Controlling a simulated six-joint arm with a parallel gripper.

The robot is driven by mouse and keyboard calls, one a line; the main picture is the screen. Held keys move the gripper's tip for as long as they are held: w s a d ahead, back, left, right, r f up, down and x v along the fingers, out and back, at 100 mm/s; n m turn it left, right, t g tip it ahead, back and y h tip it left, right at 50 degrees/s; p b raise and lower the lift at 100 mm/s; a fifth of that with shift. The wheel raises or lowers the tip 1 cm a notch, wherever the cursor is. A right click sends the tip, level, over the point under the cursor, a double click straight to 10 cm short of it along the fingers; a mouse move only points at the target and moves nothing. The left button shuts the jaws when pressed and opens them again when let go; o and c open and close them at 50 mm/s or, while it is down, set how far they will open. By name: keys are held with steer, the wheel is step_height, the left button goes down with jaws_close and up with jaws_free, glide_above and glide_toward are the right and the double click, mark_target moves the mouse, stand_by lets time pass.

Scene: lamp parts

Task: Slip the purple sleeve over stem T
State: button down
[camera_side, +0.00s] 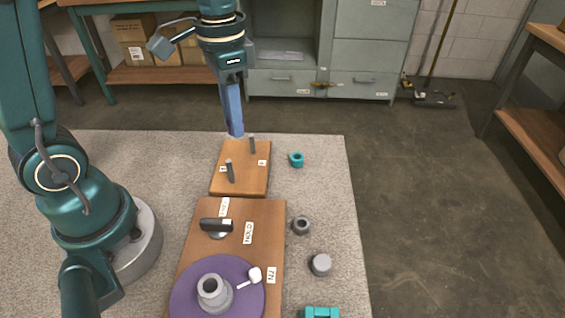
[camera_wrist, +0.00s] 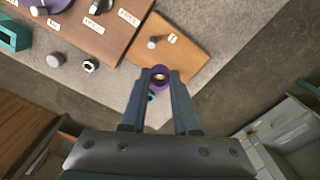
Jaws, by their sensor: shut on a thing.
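My gripper (camera_side: 235,133) points down above the small wooden board (camera_side: 240,184). In the wrist view its fingertips (camera_wrist: 161,76) are shut on the purple sleeve (camera_wrist: 160,69), a short ring with an open bore. The sleeve does not show clearly in the side view. Two grey stems stand upright on the small board: a near-left stem (camera_side: 230,172) and a far-right stem (camera_side: 252,145). Each has a small white label beside it, too small to read surely, so I cannot tell which is T. In the wrist view one stem (camera_wrist: 153,43) shows; the other seems hidden by the sleeve or fingers.
A teal ring (camera_side: 296,159) lies right of the small board. A larger board (camera_side: 262,218) in front bears a dark handled part (camera_side: 216,225) and a purple disc (camera_side: 183,300). A grey ring (camera_side: 301,225), a grey cylinder (camera_side: 321,264) and a teal block (camera_side: 322,312) lie alongside.

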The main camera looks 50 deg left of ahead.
mark_target(227, 161)
steer(key=s, duration=0.1)
steer(key=s+r, duration=0.1)
steer(key=s+d, duration=0.1)
steer(key=shift+r, duration=0.15)
steer(key=shift+f, duration=2.4)
steer(key=shift+f, duration=1.9)
steer(key=shift+f, duration=1.25)
stand_by(0.4)
steer(key=c, duration=0.6)
jaws_free()
steer(key=shift+r, duration=0.1)
